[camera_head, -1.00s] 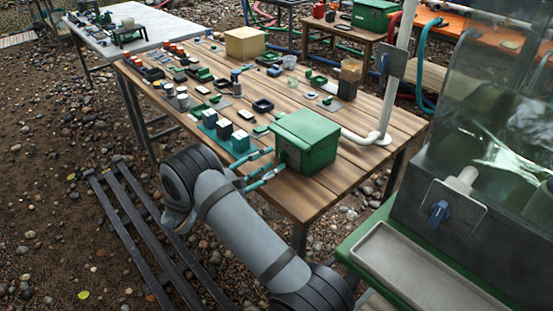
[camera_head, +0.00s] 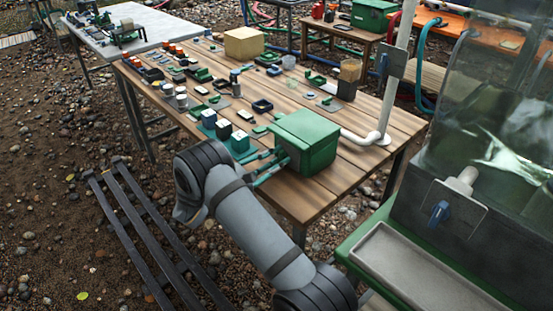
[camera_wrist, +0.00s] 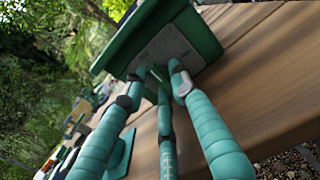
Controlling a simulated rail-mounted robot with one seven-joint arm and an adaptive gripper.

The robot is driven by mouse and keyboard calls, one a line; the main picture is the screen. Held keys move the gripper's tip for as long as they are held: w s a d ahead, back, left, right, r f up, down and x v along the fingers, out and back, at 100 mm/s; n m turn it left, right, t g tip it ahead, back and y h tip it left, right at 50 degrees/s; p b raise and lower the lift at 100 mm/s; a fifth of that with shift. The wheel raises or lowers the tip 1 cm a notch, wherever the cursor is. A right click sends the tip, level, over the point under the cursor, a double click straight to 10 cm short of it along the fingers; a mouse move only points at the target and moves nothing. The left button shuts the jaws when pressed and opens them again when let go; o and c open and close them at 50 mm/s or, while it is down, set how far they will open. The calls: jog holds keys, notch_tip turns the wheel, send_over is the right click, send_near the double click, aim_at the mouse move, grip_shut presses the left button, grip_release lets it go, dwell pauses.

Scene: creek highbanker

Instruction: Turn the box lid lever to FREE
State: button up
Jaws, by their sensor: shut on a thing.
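The green lidded box (camera_head: 308,142) stands on the wooden table's near right part, and its side fills the top of the wrist view (camera_wrist: 200,30). A grey plate (camera_wrist: 163,50) is set on the side facing my gripper. My gripper (camera_head: 277,163) has its teal fingers against that side of the box. In the wrist view its fingertips (camera_wrist: 156,77) close together at the plate on a small part, the lever. The lever is mostly hidden between the fingertips, and its position and any lettering cannot be read.
Small blocks on a teal stand (camera_head: 238,147) are just left of the box. Many small parts cover the table (camera_head: 315,190) beyond. The table strip in front of the box is clear.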

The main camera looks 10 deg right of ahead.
jog(key=shift+s+d+r, duration=0.1)
grip_shut()
jog(key=shift+m, duration=0.4)
jog(key=m, duration=0.3)
jog(key=shift+s+d, duration=0.1)
jog(key=m+b, duration=0.1)
jog(key=m, duration=0.2)
jog(key=shift+s+d+m, duration=0.1)
jog(key=shift+s+m, duration=0.05)
jog(key=shift+m, duration=0.15)
jog(key=m+b, duration=0.1)
jog(key=m, duration=0.1)
jog(key=m+b, duration=0.1)
jog(key=m, duration=0.1)
jog(key=shift+s+f+m, duration=0.15)
jog(key=shift+f+m, duration=0.15)
jog(key=shift+f, duration=0.05)
jog(key=shift+f+m+b, duration=0.1)
jog(key=shift+m+b, duration=1.2)
jog(key=shift+m, duration=0.7)
